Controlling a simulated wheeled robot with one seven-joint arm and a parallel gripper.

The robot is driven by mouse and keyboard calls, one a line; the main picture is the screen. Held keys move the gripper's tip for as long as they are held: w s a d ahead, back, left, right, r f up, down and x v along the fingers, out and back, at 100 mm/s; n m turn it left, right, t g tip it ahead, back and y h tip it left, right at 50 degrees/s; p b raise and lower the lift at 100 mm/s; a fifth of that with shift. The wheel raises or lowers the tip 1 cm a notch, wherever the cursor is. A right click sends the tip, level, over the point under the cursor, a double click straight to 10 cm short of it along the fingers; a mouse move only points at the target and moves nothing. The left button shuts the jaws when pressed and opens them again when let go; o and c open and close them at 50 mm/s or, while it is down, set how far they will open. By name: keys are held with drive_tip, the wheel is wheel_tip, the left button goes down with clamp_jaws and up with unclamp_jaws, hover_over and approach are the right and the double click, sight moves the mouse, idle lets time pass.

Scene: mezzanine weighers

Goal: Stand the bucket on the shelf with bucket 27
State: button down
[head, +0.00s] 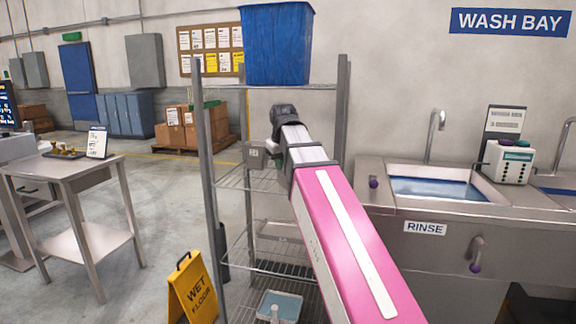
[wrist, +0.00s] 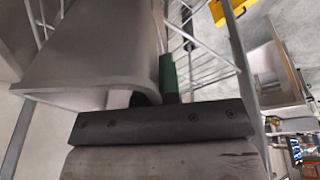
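My gripper (wrist: 157,88) shows in the wrist view with its green-padded fingers close together on the wall of a pale grey bucket (wrist: 95,85). The bucket is tilted in that picture and runs out of the frame at the left. In the head view my arm hides the gripper and most of what it holds; a small grey piece with a tag (head: 254,156) shows beside the wrist, and I cannot tell whether it is the bucket. A wire shelf rack (head: 342,115) stands ahead. A large blue bucket (head: 277,45) stands on its top shelf, with no readable number.
A shallow tray with blue contents (head: 281,306) sits low in the rack. A yellow wet floor sign (head: 192,290) stands left of it. The rinse sink (head: 425,210) is close on the right.

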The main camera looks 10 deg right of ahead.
drive_tip(key=shift+w+d+f, duration=0.6)
drive_tip(key=shift+w+d, duration=0.25)
drive_tip(key=shift+w, duration=1.25)
drive_tip(key=shift+w+d+f, duration=0.55)
drive_tip(key=shift+w+d, duration=0.35)
drive_tip(key=shift+w, duration=1.15)
drive_tip(key=shift+w+d+f, duration=0.6)
drive_tip(key=shift+w+d, duration=0.25)
drive_tip(key=shift+w, duration=1.25)
drive_tip(key=c, duration=1.3)
unclamp_jaws()
drive_tip(key=shift+f, duration=0.15)
